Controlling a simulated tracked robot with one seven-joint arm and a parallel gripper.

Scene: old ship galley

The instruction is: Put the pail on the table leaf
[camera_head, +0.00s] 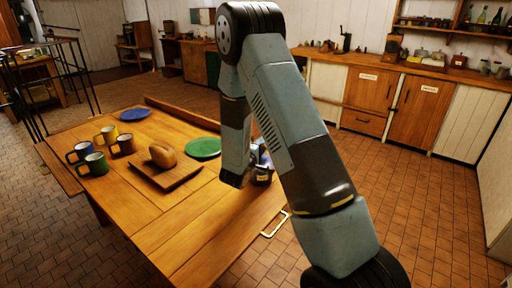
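The wooden table (130,205) fills the left and middle of the view, with a flat front section, apparently its leaf (205,240), nearest me. A small dark rounded object with a pale band, possibly the pail (263,178), shows in the gap beside my arm, over the table's right edge. I cannot tell whether it rests on the table or hangs. My arm comes up from the bottom right, bends at the top and reaches down to this spot. My gripper is mostly hidden behind my own arm links, so its fingers cannot be made out.
On the table are a bread loaf (163,154) on a board (186,176), a green plate (203,147), a blue plate (134,114) and several mugs (97,163). A pale metal handle (275,224) juts from the right edge. Cabinets (420,112) line the back; tiled floor lies open at right.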

